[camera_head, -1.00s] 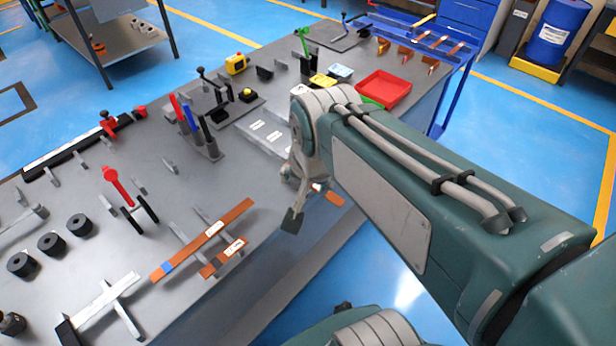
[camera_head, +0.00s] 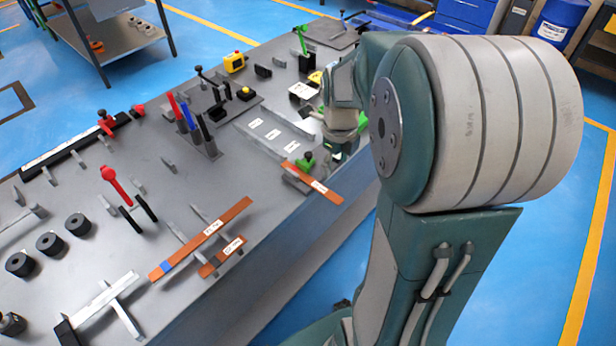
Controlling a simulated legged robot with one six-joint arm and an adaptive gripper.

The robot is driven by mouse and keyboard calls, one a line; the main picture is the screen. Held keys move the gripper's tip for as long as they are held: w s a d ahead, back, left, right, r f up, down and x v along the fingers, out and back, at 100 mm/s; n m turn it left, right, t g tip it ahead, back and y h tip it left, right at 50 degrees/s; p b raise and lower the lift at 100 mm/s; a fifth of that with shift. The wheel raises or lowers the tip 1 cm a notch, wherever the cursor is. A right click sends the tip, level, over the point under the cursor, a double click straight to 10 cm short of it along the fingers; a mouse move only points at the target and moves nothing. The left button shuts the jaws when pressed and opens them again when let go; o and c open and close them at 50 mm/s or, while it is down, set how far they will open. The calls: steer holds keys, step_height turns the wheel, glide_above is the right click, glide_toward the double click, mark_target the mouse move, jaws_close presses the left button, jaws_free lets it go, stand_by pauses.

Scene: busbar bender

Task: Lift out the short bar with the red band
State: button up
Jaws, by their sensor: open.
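A short copper bar (camera_head: 223,257) with a white label lies across a small support near the table's front edge, beside a longer copper bar (camera_head: 203,238) with a blue band. A reddish end shows on the short bar, but it is too small to be sure it is the band. Another copper bar (camera_head: 317,182) with a label lies at the table edge to the right. My gripper (camera_head: 336,152) is open and points down behind this bar, right of the short bar and apart from it.
The grey worktable (camera_head: 130,255) bears black cylinders (camera_head: 49,243), a red-handled clamp (camera_head: 115,184), upright tool handles (camera_head: 190,120) and a yellow button box (camera_head: 235,62). A small green part (camera_head: 305,161) sits by the right bar. Blue floor is clear in front.

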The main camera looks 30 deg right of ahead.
mark_target(334, 197)
step_height(334, 197, down, 11)
steer(key=shift+s+d+r, duration=0.1)
steer(key=shift+d, duration=0.05)
stand_by(0.4)
steer(key=shift+f, duration=0.2)
stand_by(0.4)
jaws_close()
